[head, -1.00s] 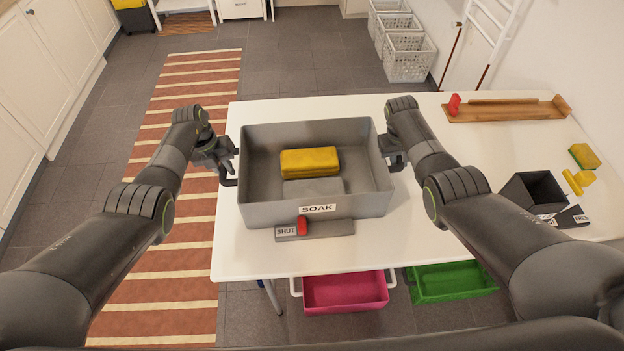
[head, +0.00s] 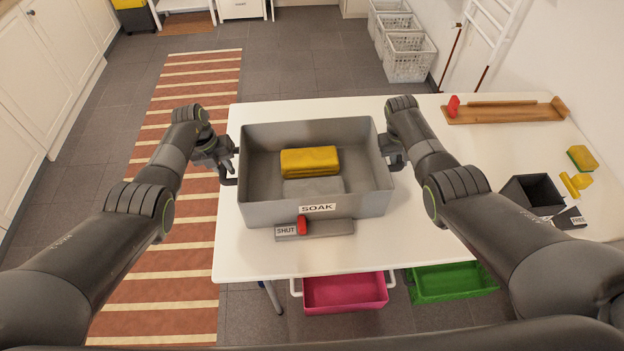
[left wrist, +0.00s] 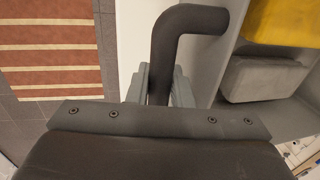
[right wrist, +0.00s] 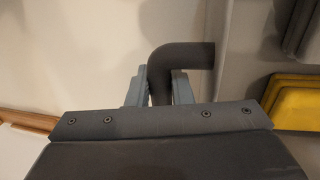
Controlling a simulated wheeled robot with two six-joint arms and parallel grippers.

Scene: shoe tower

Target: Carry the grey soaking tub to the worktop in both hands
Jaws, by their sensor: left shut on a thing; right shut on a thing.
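The grey soaking tub (head: 268,213), with a "SOAK" label on its front, is at the white worktop's (head: 240,258) left part. I cannot tell whether it rests on the top or hangs just above it. Inside lie a folded yellow cloth (head: 309,161) and a grey block (head: 313,186). My left gripper (head: 229,165) is shut on the tub's left handle, a dark bent bar that shows in the left wrist view (left wrist: 185,30). My right gripper (head: 397,158) is shut on the right handle, seen in the right wrist view (right wrist: 180,58).
A grey slider bar (head: 330,229) with a red knob and "SHUT" label lies just in front of the tub. To the right are a black box (head: 530,194), a yellow-green sponge (head: 583,158) and a wooden rack (head: 505,111). Pink (head: 345,291) and green (head: 452,282) trays sit below.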

